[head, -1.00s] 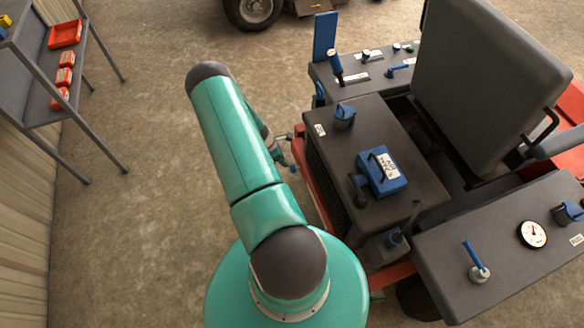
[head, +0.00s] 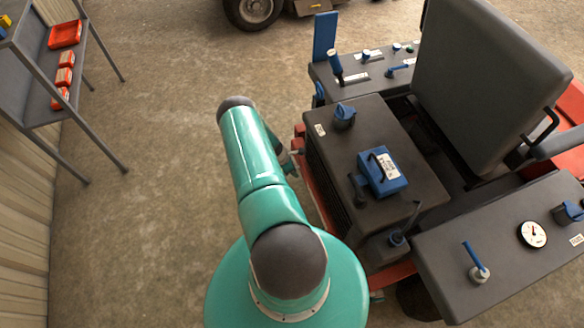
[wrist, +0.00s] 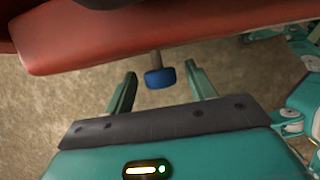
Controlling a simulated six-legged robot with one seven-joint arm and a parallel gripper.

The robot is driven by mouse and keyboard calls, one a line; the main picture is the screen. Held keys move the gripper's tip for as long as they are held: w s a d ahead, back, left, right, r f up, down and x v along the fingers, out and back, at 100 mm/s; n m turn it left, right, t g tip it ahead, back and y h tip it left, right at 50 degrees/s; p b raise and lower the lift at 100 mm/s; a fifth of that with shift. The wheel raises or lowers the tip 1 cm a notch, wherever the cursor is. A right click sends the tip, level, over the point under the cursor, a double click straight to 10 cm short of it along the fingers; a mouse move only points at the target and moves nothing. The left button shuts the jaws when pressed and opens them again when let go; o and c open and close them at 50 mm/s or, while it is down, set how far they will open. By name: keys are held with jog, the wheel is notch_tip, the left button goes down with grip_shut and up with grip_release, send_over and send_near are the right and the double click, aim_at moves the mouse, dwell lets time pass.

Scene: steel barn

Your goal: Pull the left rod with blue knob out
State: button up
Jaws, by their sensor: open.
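In the wrist view, a blue knob (wrist: 160,78) sits on the end of a short metal rod (wrist: 156,58) that comes out from under a red beam (wrist: 170,35). Only this one knob shows there; I cannot tell from it alone whether it is the left one. My gripper (wrist: 161,70) is open, with one finger on each side of the knob and a gap on both sides. The knob lies near the level of the fingertips.
The dark engine hood (head: 400,145) carries a blue box (head: 384,175) and a blue cap (head: 345,116). A black seat (head: 490,80) and a side panel (head: 440,255) with a gauge stand right. A shelf (head: 45,100) with red boxes is left. The floor between is clear.

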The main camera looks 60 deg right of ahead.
grip_shut()
jog(key=shift+w+a, duration=1.45)
grip_release()
jog(key=shift+r, duration=0.15)
jog(key=v, duration=1.3)
jog(key=shift+r, duration=0.3)
jog(key=shift+w+a, duration=0.1)
jog(key=shift+a, duration=0.05)
